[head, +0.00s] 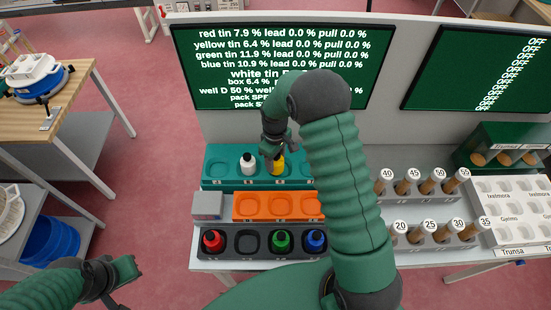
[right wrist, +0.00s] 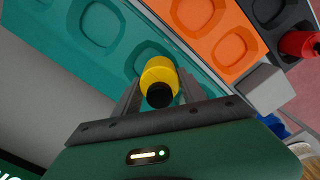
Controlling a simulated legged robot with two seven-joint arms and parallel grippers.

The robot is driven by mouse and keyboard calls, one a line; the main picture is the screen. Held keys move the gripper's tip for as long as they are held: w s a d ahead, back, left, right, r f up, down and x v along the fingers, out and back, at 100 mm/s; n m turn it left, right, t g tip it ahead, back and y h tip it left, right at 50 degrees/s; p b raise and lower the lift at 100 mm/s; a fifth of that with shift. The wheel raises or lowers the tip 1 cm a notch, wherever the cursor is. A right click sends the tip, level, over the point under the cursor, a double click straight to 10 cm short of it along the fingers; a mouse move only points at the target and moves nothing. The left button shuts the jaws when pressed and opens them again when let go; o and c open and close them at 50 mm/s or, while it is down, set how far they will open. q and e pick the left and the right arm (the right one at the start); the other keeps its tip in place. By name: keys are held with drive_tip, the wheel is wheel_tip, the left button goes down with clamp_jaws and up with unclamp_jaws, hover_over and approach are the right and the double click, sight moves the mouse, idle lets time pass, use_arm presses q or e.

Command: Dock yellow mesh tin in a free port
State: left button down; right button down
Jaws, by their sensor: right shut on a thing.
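The yellow mesh tin (head: 278,168), with a black cap, is between the fingers of my right gripper (head: 275,155). It also shows in the right wrist view (right wrist: 158,74), where my right gripper (right wrist: 157,95) is shut on it. The tin is over the teal rack (head: 222,154), overlapping a port; I cannot tell whether its base is seated or just above. Empty teal ports (right wrist: 101,24) show beyond it. A white tin (head: 248,163) stands in the teal rack left of it. My left gripper (head: 124,281) is low at the left, away from the racks; its jaw opening is unclear.
The orange rack (head: 240,207) is empty where visible. The dark rack (head: 237,255) holds red (head: 213,240), green (head: 281,241) and blue (head: 315,241) tins. A grey box (head: 207,205) sits left of the orange rack. Numbered wooden-topped pieces (head: 408,187) stand right of my right arm.

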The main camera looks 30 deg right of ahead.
drive_tip(key=shift+d+f+b, duration=0.4)
drive_tip(key=shift+d+f, duration=0.1)
drive_tip(key=shift+f, duration=0.3)
drive_tip(key=shift+a+f, duration=0.2)
drive_tip(key=shift+f, duration=0.1)
drive_tip(key=c, duration=0.9)
unclamp_jaws()
use_arm(q)
drive_tip(key=shift+d+f, duration=0.2)
drive_tip(key=shift+f, duration=0.4)
use_arm(e)
drive_tip(key=o, duration=0.3)
drive_tip(key=shift+a, duration=0.1)
drive_tip(key=shift+r, duration=0.1)
